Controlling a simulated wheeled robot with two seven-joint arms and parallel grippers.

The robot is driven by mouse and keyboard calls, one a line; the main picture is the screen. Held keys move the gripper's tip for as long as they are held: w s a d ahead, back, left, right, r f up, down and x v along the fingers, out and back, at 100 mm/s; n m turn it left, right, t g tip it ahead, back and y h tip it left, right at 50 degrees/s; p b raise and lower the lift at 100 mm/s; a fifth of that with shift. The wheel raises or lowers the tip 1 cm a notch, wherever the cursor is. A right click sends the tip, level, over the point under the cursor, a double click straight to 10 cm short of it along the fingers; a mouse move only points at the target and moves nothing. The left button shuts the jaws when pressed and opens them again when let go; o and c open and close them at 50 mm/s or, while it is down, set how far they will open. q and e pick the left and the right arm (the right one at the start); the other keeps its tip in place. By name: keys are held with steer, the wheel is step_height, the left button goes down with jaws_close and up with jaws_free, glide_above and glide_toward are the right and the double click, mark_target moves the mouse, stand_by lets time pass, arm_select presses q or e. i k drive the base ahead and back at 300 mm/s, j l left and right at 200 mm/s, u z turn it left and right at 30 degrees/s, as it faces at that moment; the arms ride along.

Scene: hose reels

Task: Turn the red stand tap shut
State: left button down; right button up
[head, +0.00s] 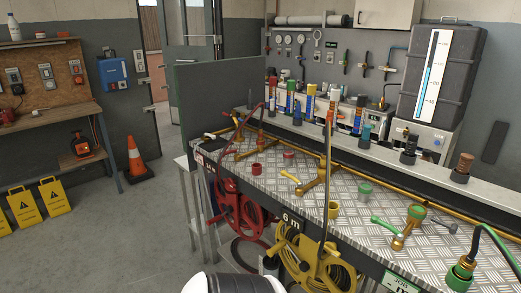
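The red stand tap appears to be the brass tap (240,139) at the far left end of the metal-plated bench, where a red hose (246,121) rises beside it. It is small here, and I cannot tell its handle's exact angle or whether it is open. A red cap (257,169) stands on the plate in front of it. Neither my left nor my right gripper shows in the head view.
A yellow-levered tap (310,186) and a green-levered tap (400,240) stand further right on the bench. A red hose reel (240,208) and a yellow one (318,268) hang below its front edge. A green panel (215,98) stands behind the left end.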

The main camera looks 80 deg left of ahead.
mark_target(233, 151)
steer(key=u, duration=2.75)
